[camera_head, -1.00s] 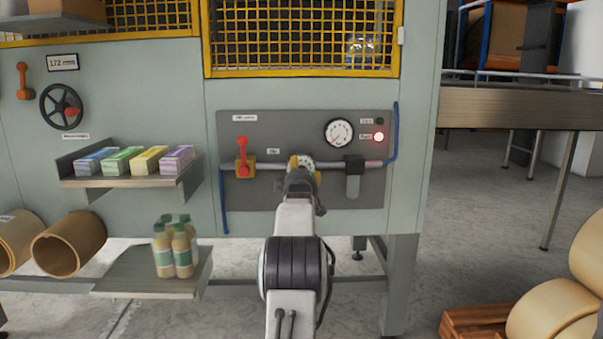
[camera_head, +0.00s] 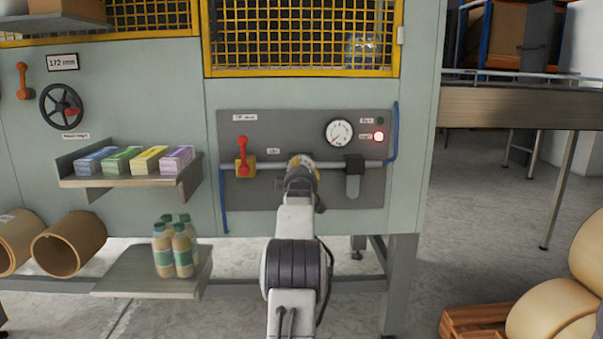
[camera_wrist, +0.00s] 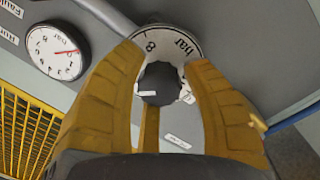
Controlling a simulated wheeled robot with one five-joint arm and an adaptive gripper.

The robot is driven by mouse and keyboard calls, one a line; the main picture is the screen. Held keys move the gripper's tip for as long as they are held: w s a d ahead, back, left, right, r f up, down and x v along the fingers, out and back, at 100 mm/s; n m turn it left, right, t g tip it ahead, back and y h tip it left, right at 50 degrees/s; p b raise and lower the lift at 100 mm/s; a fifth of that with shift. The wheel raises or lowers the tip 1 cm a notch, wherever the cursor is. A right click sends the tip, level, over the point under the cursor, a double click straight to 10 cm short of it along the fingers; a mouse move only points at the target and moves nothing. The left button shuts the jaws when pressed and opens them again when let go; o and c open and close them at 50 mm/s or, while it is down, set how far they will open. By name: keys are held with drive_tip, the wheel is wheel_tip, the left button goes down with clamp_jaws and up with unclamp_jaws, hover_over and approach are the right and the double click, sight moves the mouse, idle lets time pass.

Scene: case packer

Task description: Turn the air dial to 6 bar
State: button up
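A white pointer mark on the knob points left in the wrist view. My gripper (camera_wrist: 166,70) has one yellow finger on each side of the knob, seemingly closed against it. The fingers hide parts of the ring. In the head view my gripper (camera_head: 301,174) covers most of the dial. The round pressure gauge (camera_head: 339,132) is up and right of it; in the wrist view (camera_wrist: 57,52) its red needle points near 0.
A red-handled valve (camera_head: 243,160) is left on the pipe and a grey filter (camera_head: 354,178) close on the right. A red lamp (camera_head: 378,136) is lit. A shelf with coloured boxes (camera_head: 77,182) and a lower bottle shelf (camera_head: 125,278) stick out at left.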

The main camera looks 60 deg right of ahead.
drive_tip(key=c, duration=0.7)
drive_tip(key=shift+m+p, duration=0.45)
drive_tip(key=shift+m, duration=1.05)
drive_tip(key=shift+c, duration=0.3)
drive_tip(key=o, duration=1.2)
drive_tip(key=shift+a, duration=0.1)
drive_tip(key=v, duration=1.1)
drive_tip(key=shift+s+a, duration=0.2)
drive_tip(key=shift+a, duration=0.15)
drive_tip(key=shift+r, duration=0.15)
